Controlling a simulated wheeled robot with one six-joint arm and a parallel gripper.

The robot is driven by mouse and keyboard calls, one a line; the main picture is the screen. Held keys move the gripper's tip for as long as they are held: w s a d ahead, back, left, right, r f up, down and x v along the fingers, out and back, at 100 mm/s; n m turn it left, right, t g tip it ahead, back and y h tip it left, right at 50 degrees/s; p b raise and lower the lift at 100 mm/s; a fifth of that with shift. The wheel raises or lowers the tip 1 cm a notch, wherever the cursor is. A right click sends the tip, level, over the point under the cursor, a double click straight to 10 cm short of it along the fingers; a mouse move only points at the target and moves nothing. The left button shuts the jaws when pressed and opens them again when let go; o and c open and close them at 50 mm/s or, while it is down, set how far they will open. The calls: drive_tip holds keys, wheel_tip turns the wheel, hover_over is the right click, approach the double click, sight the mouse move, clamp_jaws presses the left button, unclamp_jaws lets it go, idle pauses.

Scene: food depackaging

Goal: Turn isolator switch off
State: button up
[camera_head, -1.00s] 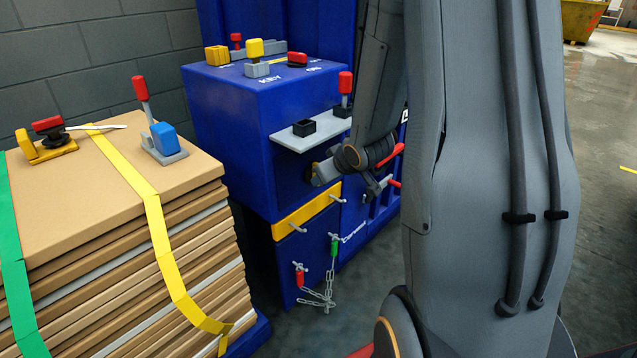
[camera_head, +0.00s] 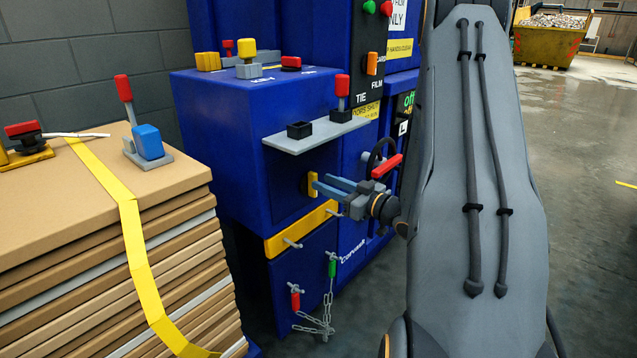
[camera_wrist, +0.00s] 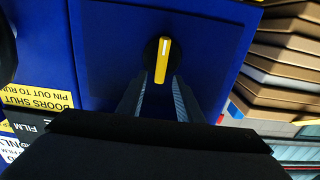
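The isolator switch (camera_wrist: 162,60) is a yellow handle with a white mark on a round black base. It sits on the blue box's panel, with the handle close to vertical in the wrist view. In the head view its yellow part (camera_head: 312,184) shows just beyond my fingertips. My gripper (camera_head: 321,186) points at it from the right. In the wrist view my gripper (camera_wrist: 159,82) has its two fingers apart, one on each side of the handle's lower end. Gaps show between fingers and handle, and I see no clear contact.
A grey shelf (camera_head: 318,134) with a red lever (camera_head: 342,88) juts out above my gripper. A red handle (camera_head: 387,166) is close on its right. A yellow bar (camera_head: 301,229) and a hanging chain (camera_head: 326,312) are below. A strapped cardboard stack (camera_head: 60,205) stands at left.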

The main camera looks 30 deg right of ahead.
sight(316, 179)
drive_tip(key=shift+x, duration=1.7)
clamp_jaws()
